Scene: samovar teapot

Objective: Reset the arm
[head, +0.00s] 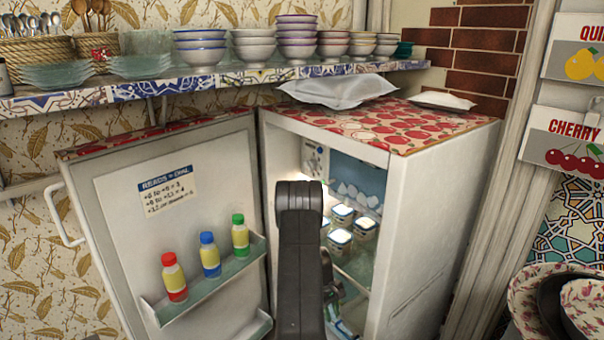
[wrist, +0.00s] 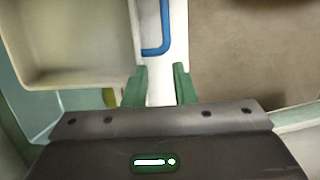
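My arm (head: 300,240) reaches down in front of the open fridge (head: 440,200) in the head view. It covers part of the fridge's inside, and my gripper's fingertips are hidden there. In the wrist view my gripper (wrist: 160,82) shows two green fingers, apart. A white surface with a blue line (wrist: 165,25) lies between and beyond them. It looks wider than the gap, and I cannot tell what it is or whether the fingers touch it.
The fridge door (head: 160,190) stands open at left, with red, blue and green-capped bottles on its shelf. Several white jars (head: 342,214) stand inside the fridge. A wall shelf (head: 230,78) with bowls runs above. Plates (head: 540,300) are at lower right.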

